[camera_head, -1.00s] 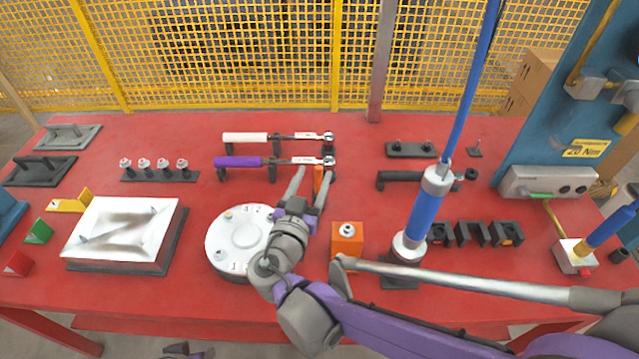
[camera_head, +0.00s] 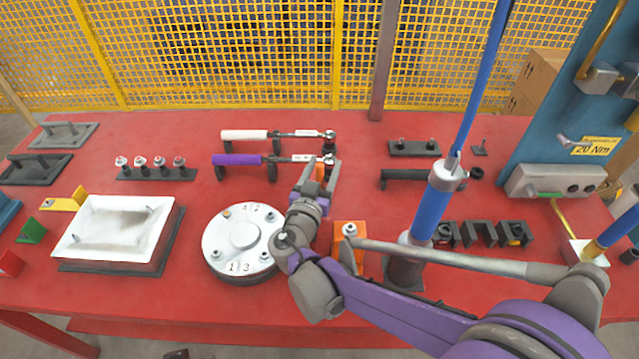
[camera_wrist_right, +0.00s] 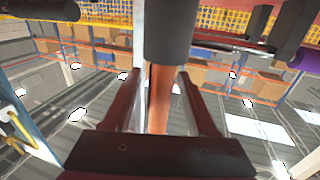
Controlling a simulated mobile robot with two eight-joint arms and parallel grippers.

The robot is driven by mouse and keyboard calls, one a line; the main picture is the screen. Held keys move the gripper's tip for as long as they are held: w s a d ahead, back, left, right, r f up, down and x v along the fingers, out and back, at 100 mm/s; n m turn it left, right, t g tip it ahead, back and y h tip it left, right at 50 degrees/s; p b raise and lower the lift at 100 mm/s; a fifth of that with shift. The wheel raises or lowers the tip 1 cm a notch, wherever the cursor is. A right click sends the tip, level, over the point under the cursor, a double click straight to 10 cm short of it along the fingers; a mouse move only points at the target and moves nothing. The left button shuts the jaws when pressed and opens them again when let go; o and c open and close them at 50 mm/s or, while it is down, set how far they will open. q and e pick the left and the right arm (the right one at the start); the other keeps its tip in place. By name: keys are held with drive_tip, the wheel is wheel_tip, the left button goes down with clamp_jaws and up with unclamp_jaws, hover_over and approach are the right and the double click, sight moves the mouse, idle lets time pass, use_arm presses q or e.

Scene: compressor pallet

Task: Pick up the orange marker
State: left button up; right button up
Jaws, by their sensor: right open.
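The orange marker shows as a small orange piece (camera_head: 320,172) near the torque wrench heads in the head view, mostly hidden by my right gripper. In the right wrist view an upright orange shaft (camera_wrist_right: 160,95), which looks like the marker, stands between the fingers, with a dark cylinder (camera_wrist_right: 168,30) at its upper end. My right gripper (camera_head: 319,168) is open, with its fingers either side of the marker; its fingers also show in the right wrist view (camera_wrist_right: 162,82). I cannot tell whether they touch it. My left gripper is not identifiable.
White-handled (camera_head: 245,135) and purple-handled (camera_head: 237,160) wrenches lie on stands just behind. The round white plate (camera_head: 244,234) and orange block (camera_head: 349,231) flank my right forearm. A blue cylindrical tool (camera_head: 428,215) stands to the right. Red table (camera_head: 110,150) is bare in places.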

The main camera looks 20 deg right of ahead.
clamp_jaws()
idle(0.3)
